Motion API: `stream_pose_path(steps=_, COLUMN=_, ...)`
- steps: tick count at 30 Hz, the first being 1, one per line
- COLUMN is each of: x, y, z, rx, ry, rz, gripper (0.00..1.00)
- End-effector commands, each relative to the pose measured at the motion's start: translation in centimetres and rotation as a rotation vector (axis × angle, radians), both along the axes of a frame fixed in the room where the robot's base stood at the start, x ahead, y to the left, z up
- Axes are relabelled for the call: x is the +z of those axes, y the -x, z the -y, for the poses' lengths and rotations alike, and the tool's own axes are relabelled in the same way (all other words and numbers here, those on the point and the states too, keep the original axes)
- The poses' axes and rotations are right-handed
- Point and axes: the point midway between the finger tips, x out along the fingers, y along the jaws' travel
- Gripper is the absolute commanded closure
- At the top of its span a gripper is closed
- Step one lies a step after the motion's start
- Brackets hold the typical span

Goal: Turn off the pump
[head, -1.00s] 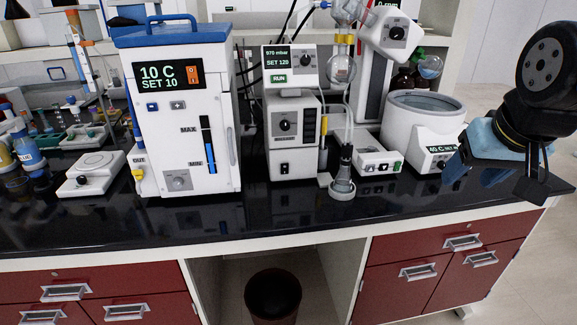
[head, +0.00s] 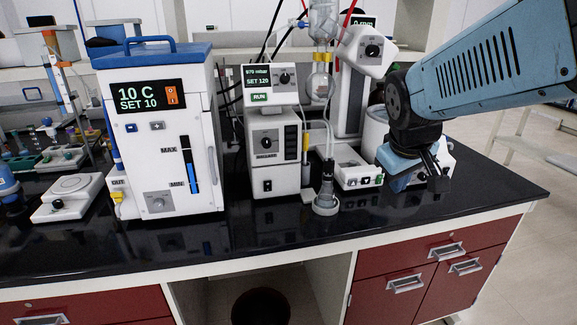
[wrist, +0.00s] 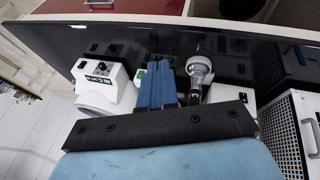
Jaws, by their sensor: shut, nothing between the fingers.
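The pump (head: 281,155) is a white box with a dark knob, a dark upright panel and a small black switch (head: 267,185) low on its front. It stands mid-bench in the head view. A controller (head: 270,78) above it shows a mbar reading, SET 120 and a green RUN label. My gripper (head: 400,180) is right of the pump, over the bench in front of the water bath, apart from the pump. Its blue fingers (wrist: 157,75) are together and empty in the wrist view. I cannot tell the switch's position.
A chiller (head: 165,130) reading 10 C stands left of the pump. A glass vessel (head: 325,195) with tubing and a small white box (head: 358,172) stand between pump and gripper. The bath (wrist: 100,85) is left in the wrist view. The front bench strip (head: 270,225) is clear.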

Motion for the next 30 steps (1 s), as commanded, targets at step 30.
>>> stream_pose_path(steps=30, x=-12.1, y=-10.5, z=-14.4, rx=0.959, ry=0.041, rz=-0.069, gripper=1.00)
